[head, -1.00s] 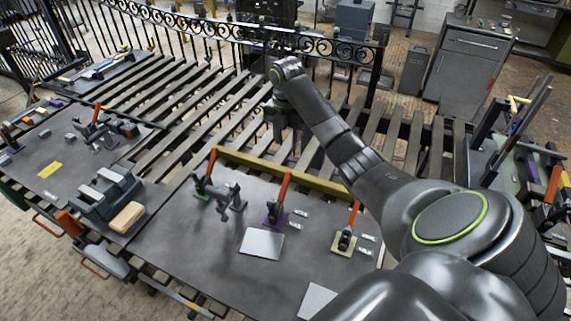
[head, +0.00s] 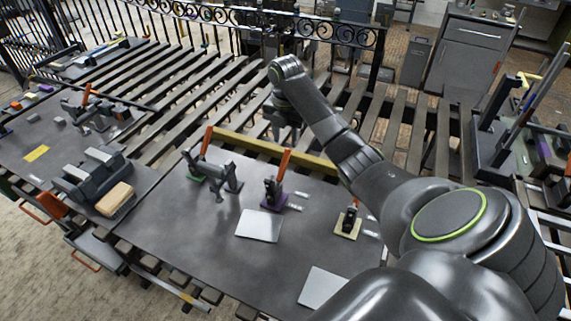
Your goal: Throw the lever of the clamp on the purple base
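The clamp on the purple base (head: 272,203) stands near the middle of the dark worktable. Its orange lever (head: 284,165) stands up, tilted slightly right at the top. My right gripper (head: 285,133) points down, above and behind the lever in the head view, apart from it. Its fingers look spread with nothing between them, though they are small and dark. A clamp with a green base (head: 196,176) and raised orange lever stands to the left. A clamp on a pale yellow base (head: 347,226) stands to the right, its lever partly behind my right arm. My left gripper is not in view.
A yellow bar (head: 310,163) runs along the table's back edge, behind the levers. Grey plates (head: 259,225) lie in front of the clamps. A grey fixture with a tan block (head: 115,199) stands at left.

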